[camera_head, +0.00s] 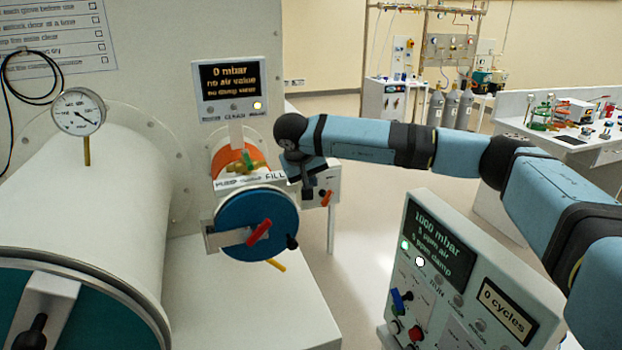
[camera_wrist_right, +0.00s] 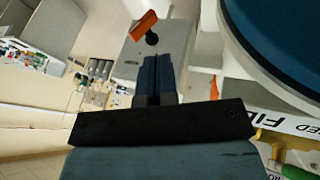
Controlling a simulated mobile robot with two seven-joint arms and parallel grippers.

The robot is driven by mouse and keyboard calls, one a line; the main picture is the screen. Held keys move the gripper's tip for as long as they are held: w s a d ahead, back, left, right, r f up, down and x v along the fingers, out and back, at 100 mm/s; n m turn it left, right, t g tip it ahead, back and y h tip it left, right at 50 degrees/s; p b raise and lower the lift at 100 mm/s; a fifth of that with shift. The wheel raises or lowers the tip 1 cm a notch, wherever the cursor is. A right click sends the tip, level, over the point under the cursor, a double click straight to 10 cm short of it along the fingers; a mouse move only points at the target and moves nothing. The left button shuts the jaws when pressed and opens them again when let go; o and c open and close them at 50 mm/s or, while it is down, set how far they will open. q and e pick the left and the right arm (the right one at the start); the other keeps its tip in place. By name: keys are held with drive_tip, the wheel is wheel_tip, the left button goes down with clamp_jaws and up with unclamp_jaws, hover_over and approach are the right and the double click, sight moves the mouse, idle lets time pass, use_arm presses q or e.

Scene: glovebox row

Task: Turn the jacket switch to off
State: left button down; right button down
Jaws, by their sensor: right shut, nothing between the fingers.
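A small white box (camera_head: 333,181) stands behind the blue round door, with an orange lever (camera_head: 326,199) on a black knob. In the right wrist view the orange lever (camera_wrist_right: 142,27) sits tilted on the box (camera_wrist_right: 175,42); its label is too small to read, so I cannot confirm it is the jacket switch. My right gripper (camera_head: 308,195) is just left of the lever in the head view. In the wrist view its fingers (camera_wrist_right: 152,62) are shut and empty, pointing at the box below the lever; I cannot tell whether they touch it. My left gripper is out of view.
The small antechamber's blue door (camera_head: 255,222) with a red handle (camera_head: 259,232) is close to my right gripper. A control panel (camera_head: 440,285) stands at front right. Open floor (camera_head: 365,225) lies between.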

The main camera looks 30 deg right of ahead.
sight(327, 198)
drive_tip(key=p+x, duration=0.1)
drive_tip(key=x, duration=0.6)
drive_tip(key=shift+d+f, duration=0.25)
drive_tip(key=shift+f, duration=0.05)
drive_tip(key=shift+d+f, duration=0.25)
drive_tip(key=shift+f, duration=0.3)
drive_tip(key=shift+f+b, duration=0.3)
idle(0.6)
drive_tip(key=shift+a, duration=0.1)
idle(0.4)
